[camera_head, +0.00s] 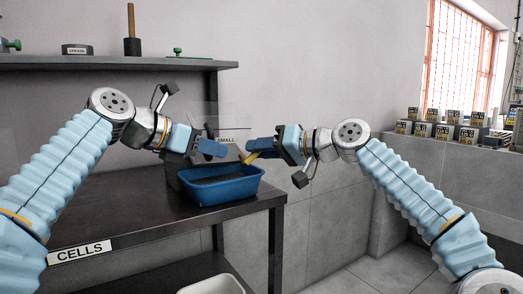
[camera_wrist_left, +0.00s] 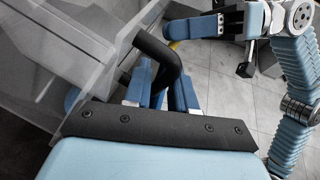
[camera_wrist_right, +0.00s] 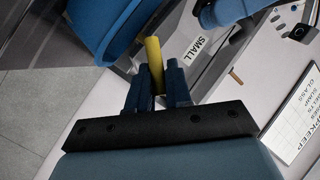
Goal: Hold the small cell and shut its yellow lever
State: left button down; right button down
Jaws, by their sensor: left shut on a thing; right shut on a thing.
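The small cell stands at the right end of the dark bench, a clear-walled box on a grey base with a SMALL label (camera_head: 226,140); its clear wall (camera_wrist_left: 95,60) fills the left of the left wrist view. My left gripper (camera_head: 222,150) is shut on the cell's black bent handle (camera_wrist_left: 165,60). My right gripper (camera_head: 250,150) is shut on the yellow lever (camera_wrist_right: 154,62), which stands between its fingers in the right wrist view. In the head view the lever (camera_head: 250,158) shows just below the right fingertips. My left arm hides part of the cell.
A blue tub (camera_head: 222,190) sits at the bench's front edge, below both grippers. A shelf (camera_head: 60,63) runs above the bench. A white bin (camera_head: 212,285) is below. Several small labelled blocks (camera_head: 440,130) stand on the right ledge. The floor to the right is clear.

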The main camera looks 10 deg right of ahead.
jog(key=c, duration=1.1)
grip_release()
jog(key=v, duration=1.2)
jog(key=shift+s, duration=0.15)
